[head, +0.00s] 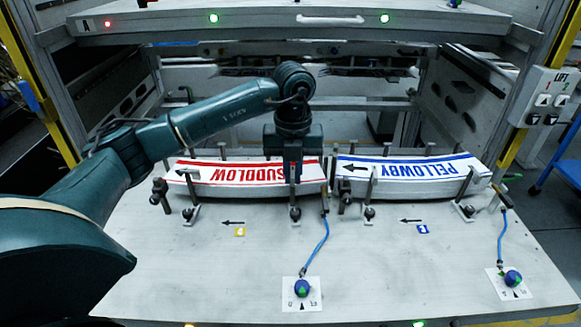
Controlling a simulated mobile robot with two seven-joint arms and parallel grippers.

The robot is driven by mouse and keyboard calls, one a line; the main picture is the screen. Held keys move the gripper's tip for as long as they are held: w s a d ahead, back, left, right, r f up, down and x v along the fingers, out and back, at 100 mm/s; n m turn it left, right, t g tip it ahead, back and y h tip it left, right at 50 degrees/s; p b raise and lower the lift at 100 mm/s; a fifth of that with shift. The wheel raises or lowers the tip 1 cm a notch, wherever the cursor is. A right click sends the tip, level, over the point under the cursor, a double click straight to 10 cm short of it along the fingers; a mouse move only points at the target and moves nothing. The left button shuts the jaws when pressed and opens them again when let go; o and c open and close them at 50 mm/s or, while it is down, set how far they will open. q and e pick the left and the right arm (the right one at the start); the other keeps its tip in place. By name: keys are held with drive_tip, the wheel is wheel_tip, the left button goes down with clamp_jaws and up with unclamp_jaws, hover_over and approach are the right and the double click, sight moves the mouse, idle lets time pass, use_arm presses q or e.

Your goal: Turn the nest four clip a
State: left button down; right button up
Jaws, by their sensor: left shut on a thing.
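My left gripper (292,179) points down over the front edge of the SUDLOW label stack (240,177). It is shut on the upright of a front clip (295,212) at the right part of that stack. The fingertips are small and partly merge with the clip. Another clip (190,213) stands at the left front of the same stack. The red and white stack lies in its nest, its print upside down to me. A yellow tag (240,232) lies in front; its number is too small to read. My right gripper is not in view.
A blue-green knob (302,288) on a blue cable stands front centre, another (512,278) at right. A shelf (300,20) spans above. The front left tabletop is bare.

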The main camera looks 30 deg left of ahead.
sight(294, 176)
use_arm(q)
drive_tip(key=shift+w+d+n, duration=0.1)
drive_tip(key=shift+w+n, duration=0.05)
drive_tip(key=shift+n, duration=0.65)
drive_tip(key=c, duration=1.5)
unclamp_jaws()
wheel_tip(294, 176, up, 13)
drive_tip(key=shift+r+p, duration=0.15)
drive_tip(key=shift+p, duration=0.6)
